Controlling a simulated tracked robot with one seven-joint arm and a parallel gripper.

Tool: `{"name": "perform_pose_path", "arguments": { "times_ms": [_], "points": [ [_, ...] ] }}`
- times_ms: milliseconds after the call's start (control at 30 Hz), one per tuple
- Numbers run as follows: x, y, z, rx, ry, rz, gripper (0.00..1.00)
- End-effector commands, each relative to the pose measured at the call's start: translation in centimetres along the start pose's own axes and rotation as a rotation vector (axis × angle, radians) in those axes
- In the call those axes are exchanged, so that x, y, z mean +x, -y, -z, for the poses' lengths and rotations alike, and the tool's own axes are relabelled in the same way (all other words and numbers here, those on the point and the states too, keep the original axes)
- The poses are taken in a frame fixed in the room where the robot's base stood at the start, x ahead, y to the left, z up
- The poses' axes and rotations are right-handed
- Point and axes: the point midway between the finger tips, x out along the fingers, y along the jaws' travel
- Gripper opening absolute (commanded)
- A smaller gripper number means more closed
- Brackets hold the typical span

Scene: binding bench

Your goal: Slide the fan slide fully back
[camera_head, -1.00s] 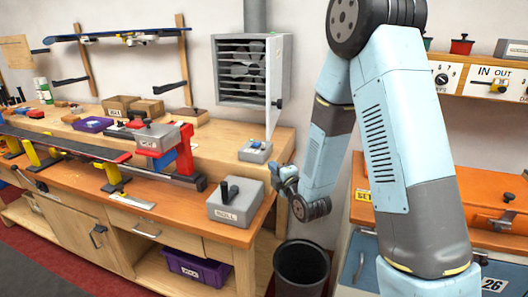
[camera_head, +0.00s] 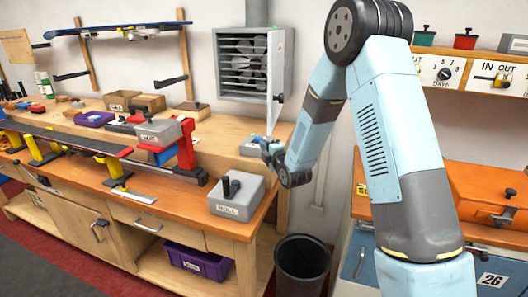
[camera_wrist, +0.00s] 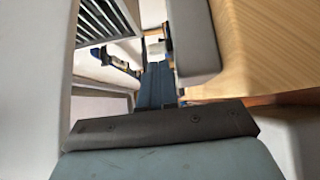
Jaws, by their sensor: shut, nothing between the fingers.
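A small grey box (camera_head: 249,151) with a pale label sits on the raised back shelf of the bench, below the fan housing; I take it to hold the fan slide. My gripper (camera_head: 266,146) is at its right side and covers part of its top. The gripper is shut and empty. The slide knob and its position are hidden, and I cannot tell whether the gripper touches it. The wrist view is filled by close grey and dark parts and does not show the slide clearly.
The fan housing (camera_head: 249,66) is on the wall with its door (camera_head: 275,75) swung open just above my gripper. A grey box marked ROLL (camera_head: 237,207) stands at the bench's front right. A black bin (camera_head: 302,268) stands on the floor by the bench end.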

Motion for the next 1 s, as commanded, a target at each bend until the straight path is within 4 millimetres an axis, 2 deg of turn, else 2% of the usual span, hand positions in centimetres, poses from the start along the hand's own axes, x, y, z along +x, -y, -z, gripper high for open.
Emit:
{"name": "perform_pose_path", "arguments": {
  "times_ms": [100,533,833,1000],
  "points": [
    [0.5,0.0,-0.6,0.000,0.001,0.000,0.00],
    [0.8,0.0,-0.8,0.000,0.000,0.000,0.00],
    [4.5,-0.1,-4.5,-0.001,0.000,-0.002,0.00],
    [5.4,-0.1,-5.4,-0.001,0.001,-0.002,0.00]
  ]
}}
